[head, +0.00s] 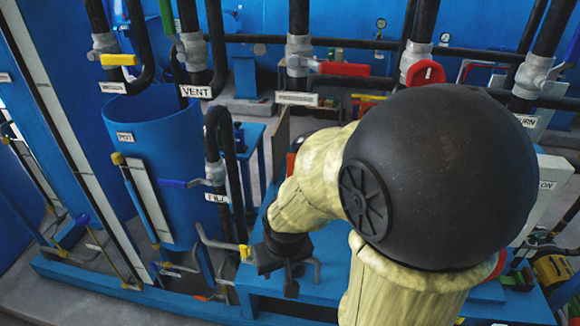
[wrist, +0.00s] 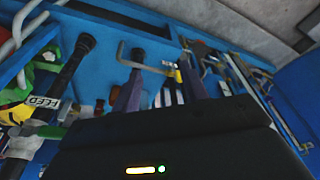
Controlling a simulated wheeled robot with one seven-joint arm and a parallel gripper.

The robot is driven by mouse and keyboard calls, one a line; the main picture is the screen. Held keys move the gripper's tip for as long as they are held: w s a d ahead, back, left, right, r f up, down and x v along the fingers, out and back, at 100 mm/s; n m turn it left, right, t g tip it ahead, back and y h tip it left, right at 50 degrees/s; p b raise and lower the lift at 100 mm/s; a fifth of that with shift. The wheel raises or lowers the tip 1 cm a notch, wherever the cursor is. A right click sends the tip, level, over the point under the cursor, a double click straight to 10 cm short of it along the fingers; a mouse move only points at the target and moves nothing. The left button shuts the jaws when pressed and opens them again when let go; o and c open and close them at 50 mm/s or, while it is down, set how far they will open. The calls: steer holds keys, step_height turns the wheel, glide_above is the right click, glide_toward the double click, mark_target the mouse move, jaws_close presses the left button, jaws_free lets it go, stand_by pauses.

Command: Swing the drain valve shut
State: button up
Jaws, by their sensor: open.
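My gripper (head: 290,282) is low beside the blue frame in the head view, its tips partly hidden. In the wrist view, its two dark fingers (wrist: 160,88) are apart, with nothing clearly held between them. A bent grey metal rod (head: 215,240) with a yellow piece (head: 244,251) at its end is just left of the gripper. In the wrist view, the rod (wrist: 133,56) reaches across beyond the fingers, and its yellow piece (wrist: 178,75) is close to the right finger. No readable label says drain, so I cannot tell which part is the drain valve.
A blue pot (head: 165,130) stands at the left, with a blue-handled valve (head: 188,183) by the fill label (head: 217,198). Red-handled valves (head: 345,69) and dark pipes run behind my arm.

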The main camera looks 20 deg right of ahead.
steer(key=w+d+r+m+p, duration=0.3)
steer(key=w+r+p, duration=0.35)
steer(key=r, duration=0.65)
step_height(320, 180, up, 14)
steer(key=m+t+h+p, duration=0.1)
steer(key=m+h+p, duration=0.2)
steer(key=m, duration=0.1)
glide_above(291, 164)
steer(key=s+a, duration=0.3)
steer(key=s, duration=0.2)
steer(key=shift+a, duration=0.15)
steer(key=shift+y, duration=0.3)
steer(key=p+x, duration=0.2)
steer(key=x, duration=1.4)
steer(key=shift+w+d+f, duration=0.2)
steer(key=shift+w+f, duration=0.15)
steer(key=shift+f, duration=0.25)
steer(key=shift+c, duration=0.4)
jaws_close()
